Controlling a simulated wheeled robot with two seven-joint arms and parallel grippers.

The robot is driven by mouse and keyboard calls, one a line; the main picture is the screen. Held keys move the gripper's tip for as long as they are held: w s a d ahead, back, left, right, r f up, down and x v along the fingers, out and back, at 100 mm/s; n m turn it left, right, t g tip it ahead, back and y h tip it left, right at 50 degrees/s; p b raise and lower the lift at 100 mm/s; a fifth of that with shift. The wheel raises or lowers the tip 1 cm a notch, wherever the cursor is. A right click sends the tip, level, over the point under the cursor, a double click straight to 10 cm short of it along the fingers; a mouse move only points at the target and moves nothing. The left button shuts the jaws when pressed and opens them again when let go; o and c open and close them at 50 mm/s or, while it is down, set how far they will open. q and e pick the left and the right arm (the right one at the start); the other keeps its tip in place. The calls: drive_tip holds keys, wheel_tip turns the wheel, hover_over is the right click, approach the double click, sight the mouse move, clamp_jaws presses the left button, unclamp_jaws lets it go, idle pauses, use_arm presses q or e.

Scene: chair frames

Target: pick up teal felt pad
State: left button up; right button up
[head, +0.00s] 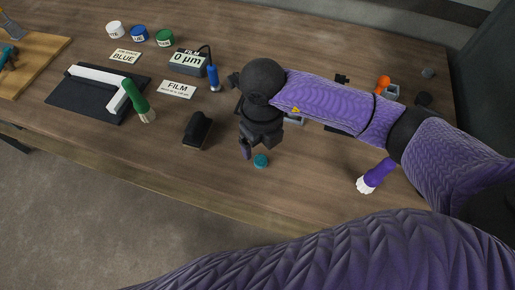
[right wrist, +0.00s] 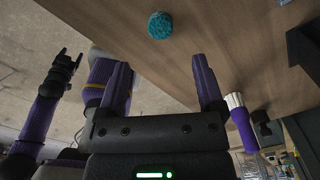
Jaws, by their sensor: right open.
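The teal felt pad (head: 261,160) is a small round disc lying on the wooden table near its front edge. It also shows in the right wrist view (right wrist: 160,25), beyond the fingertips and roughly centred between them. My right gripper (head: 247,148) is just beside the pad in the head view, partly hidden by its own wrist. In the right wrist view its two fingers (right wrist: 163,75) are apart with nothing between them. My left gripper (right wrist: 70,60) shows small at the left of the right wrist view, its fingers apart and empty, away from the table.
A dark block-shaped tool (head: 198,129) stands left of my right gripper. A purple-handled brush (head: 375,176) lies to the right. The table front is mostly clear.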

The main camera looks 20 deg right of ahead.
sight(261, 160)
wheel_tip(261, 160, down, 7)
drive_tip(key=shift+f+b, duration=0.2)
drive_tip(key=shift+b, duration=0.75)
drive_tip(key=shift+r, duration=0.1)
clamp_jaws()
